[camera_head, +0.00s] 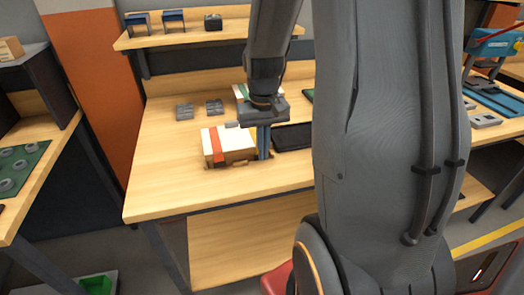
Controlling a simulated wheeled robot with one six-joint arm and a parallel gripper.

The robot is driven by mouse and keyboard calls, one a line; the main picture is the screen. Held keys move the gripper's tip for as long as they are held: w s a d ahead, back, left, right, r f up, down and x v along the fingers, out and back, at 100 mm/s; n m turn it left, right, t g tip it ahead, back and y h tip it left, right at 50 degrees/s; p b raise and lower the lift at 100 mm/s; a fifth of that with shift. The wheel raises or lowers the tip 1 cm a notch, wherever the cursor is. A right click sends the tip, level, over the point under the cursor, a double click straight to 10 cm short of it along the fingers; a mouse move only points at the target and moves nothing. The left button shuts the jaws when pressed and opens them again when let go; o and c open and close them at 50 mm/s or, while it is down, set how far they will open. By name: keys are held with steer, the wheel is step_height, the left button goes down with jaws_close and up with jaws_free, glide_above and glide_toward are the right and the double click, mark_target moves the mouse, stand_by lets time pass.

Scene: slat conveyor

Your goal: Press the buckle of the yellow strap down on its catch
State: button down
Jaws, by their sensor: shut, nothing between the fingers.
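A box (211,142) with a white and tan top and a red-orange band lies on the workbench (165,195). My gripper (264,156) points down at the right end of the box, its fingers shut and empty. I cannot tell whether the fingers touch the box.
A black tray (293,137) lies right of my gripper. Grey blocks (184,112) and a white-and-green box (242,91) stand behind. A shelf (190,36) runs along the back. The bench's front left is clear. My arm hides much of the right side.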

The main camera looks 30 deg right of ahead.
steer(key=shift+s+a+p, duration=0.15)
steer(key=shift+s+p, duration=0.15)
steer(key=shift+s, duration=0.3)
steer(key=shift+s+a+p, duration=0.15)
steer(key=shift+s+p, duration=0.15)
steer(key=shift+s, duration=0.25)
step_height(320, 180, up, 10)
steer(key=p, duration=0.9)
steer(key=s+a+f+n+t+b, duration=0.1)
steer(key=s+a+f+n+b, duration=0.2)
steer(key=a+f+b, duration=0.5)
steer(key=s+a+b, duration=0.1)
steer(key=a+b, duration=0.1)
steer(key=a, duration=0.2)
steer(key=shift+s+a, duration=0.15)
steer(key=shift+s, duration=0.2)
stand_by(0.6)
